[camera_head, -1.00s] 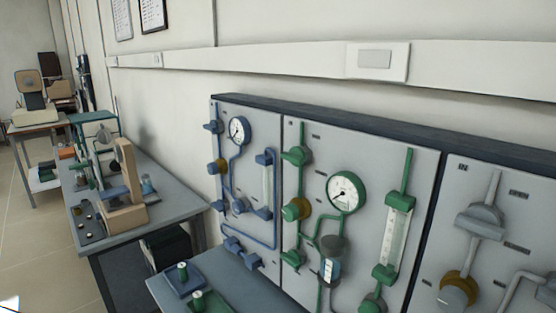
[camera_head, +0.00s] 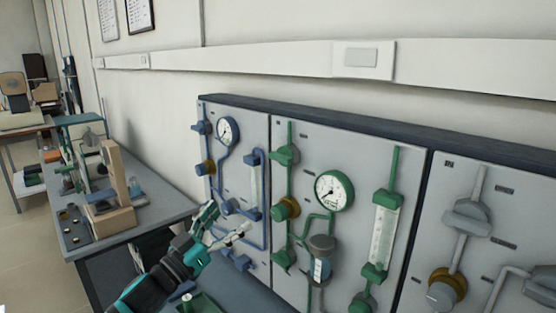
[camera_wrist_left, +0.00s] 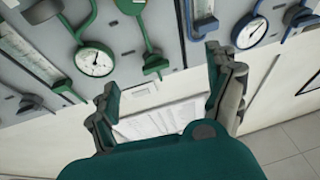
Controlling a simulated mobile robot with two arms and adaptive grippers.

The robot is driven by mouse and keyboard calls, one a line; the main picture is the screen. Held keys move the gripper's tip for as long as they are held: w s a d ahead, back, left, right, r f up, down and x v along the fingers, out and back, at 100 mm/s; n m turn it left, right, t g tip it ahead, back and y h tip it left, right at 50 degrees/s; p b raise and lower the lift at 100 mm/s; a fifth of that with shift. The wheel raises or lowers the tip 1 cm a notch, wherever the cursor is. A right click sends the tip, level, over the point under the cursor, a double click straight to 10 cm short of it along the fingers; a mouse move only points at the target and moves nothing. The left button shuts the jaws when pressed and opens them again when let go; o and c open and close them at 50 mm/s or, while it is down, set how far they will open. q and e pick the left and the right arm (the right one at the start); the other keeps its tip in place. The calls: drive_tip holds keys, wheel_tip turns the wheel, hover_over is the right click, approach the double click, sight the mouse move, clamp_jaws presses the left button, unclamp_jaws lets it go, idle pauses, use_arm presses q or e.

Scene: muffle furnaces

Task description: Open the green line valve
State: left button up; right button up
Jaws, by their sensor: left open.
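The middle panel (camera_head: 334,150) carries the green line, with a round green-rimmed gauge (camera_head: 334,190). I cannot tell which one the task names. My left gripper (camera_head: 226,222) is open and empty, in front of the blue panel's lower part, left of the green line and apart from it. In the left wrist view my open fingers (camera_wrist_left: 165,88) have the green gauge (camera_wrist_left: 94,58) beyond them to the left.
The blue-line panel (camera_head: 238,130) stands left of the green one, and a grey-line panel (camera_head: 495,180) right. A bench (camera_head: 160,215) with apparatus stands at the left. A low table (camera_head: 250,295) lies below the panels. The space before the green panel looks clear.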

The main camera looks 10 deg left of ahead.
sight(277, 160)
use_arm(q)
drive_tip(key=w+d+r+h+p, duration=0.1)
drive_tip(key=w+d+r+p, duration=0.1)
drive_tip(key=w+d+r, duration=0.1)
drive_tip(key=w+d+r+m+p, duration=0.1)
drive_tip(key=w+d+r, duration=0.1)
drive_tip(key=w+r, duration=0.2)
drive_tip(key=w+d+r+h+p, duration=0.1)
drive_tip(key=w+d+r+p, duration=0.1)
drive_tip(key=w+d+r, duration=0.1)
drive_tip(key=shift+w+d+r+m+h+p, duration=0.1)
drive_tip(key=shift+w+d+m+h+p, duration=0.1)
drive_tip(key=shift+w, duration=0.25)
drive_tip(key=shift+w+d+r+m+h+p, duration=0.1)
drive_tip(key=shift+w+d, duration=0.05)
drive_tip(key=shift+w, duration=0.25)
drive_tip(key=shift+w+d+r+g, duration=0.15)
drive_tip(key=shift+w+d+g, duration=0.15)
drive_tip(key=shift+w, duration=0.1)
drive_tip(key=c, duration=1.2)
